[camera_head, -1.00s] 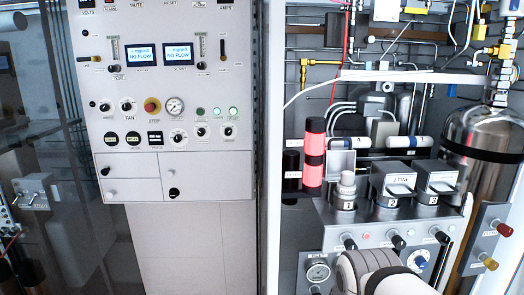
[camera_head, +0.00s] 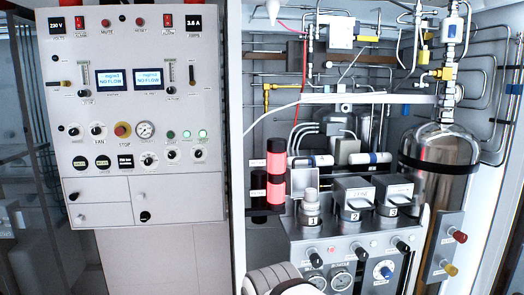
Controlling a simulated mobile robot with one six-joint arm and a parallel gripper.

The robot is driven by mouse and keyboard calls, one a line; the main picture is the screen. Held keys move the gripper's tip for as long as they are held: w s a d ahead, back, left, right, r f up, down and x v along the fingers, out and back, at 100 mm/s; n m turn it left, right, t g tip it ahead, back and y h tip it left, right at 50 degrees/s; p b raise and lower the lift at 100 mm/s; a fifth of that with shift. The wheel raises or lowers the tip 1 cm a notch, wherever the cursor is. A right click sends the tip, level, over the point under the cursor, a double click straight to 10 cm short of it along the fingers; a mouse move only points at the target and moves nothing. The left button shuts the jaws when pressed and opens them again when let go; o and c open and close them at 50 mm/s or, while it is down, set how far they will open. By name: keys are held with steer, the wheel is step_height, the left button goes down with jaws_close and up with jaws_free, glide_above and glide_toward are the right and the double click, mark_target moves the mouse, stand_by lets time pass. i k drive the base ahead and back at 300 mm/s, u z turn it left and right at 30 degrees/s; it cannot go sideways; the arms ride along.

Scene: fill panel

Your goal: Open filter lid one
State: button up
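Filter station one (camera_head: 312,208), marked 1, is at the left of the row of three on the grey filter unit. A grey square plate (camera_head: 303,180), which looks like its lid, stands upright behind it. A pale stepped cylinder (camera_head: 310,198) shows in front of the plate. Lid two (camera_head: 353,191) and lid three (camera_head: 394,187) lie shut, each with a light handle on top. A white rounded part of my arm (camera_head: 272,277) shows at the bottom edge, below and left of station one. My gripper's fingers are not in view.
A red and black cylinder stack (camera_head: 276,172) stands close left of station one. Knobs and gauges (camera_head: 341,279) line the unit's front. A steel tank (camera_head: 440,149) and pipes are right and behind. A control panel (camera_head: 130,110) fills the left.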

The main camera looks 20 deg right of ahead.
mark_target(299, 178)
steer(key=u, duration=0.05)
steer(key=k, duration=1.7)
steer(key=z, duration=0.5)
steer(key=i, duration=1.35)
